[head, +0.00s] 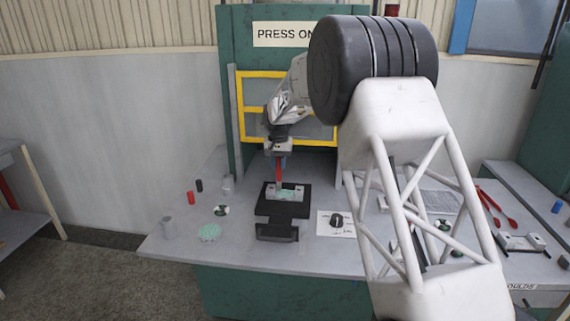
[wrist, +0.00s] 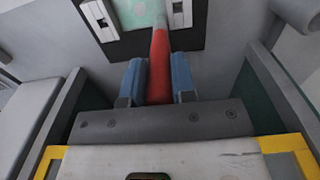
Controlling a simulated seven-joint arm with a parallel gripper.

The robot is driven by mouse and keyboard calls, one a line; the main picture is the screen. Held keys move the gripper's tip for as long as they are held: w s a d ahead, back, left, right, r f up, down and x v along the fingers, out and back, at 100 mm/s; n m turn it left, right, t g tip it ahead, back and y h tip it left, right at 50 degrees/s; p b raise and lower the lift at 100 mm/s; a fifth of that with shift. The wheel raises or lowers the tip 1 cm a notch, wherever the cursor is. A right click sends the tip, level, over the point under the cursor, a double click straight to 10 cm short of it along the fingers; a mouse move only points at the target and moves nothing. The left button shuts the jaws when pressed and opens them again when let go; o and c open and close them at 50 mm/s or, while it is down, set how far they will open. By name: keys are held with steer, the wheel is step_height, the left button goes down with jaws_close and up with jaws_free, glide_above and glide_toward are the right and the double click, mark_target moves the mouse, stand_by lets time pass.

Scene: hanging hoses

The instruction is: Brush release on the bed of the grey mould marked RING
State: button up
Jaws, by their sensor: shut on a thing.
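My gripper (head: 279,160) is over the press bench with its blue fingers (wrist: 158,82) closed on the red handle of a brush (wrist: 159,55). The brush points down, and its pale lower end reaches the grey mould (head: 299,192) in the head view. Whether the tip touches the mould bed cannot be told. The mould stands on a black plate (head: 277,208); its bed shows pale green. In the wrist view the mould (wrist: 97,17) is at the top, with grey blocks on either side of the bed. No RING mark is readable on it.
A green patch (head: 209,232), a grey cup (head: 168,227) and red (head: 191,198) and black cylinders (head: 199,186) are left of the plate. Red tools (head: 497,208) lie far right. A yellow-framed green press (head: 232,45) stands behind.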

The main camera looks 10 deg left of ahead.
steer(key=shift+d+r, duration=0.1)
steer(key=shift+r, duration=3.95)
steer(key=shift+s, duration=2.15)
steer(key=shift+f, duration=0.15)
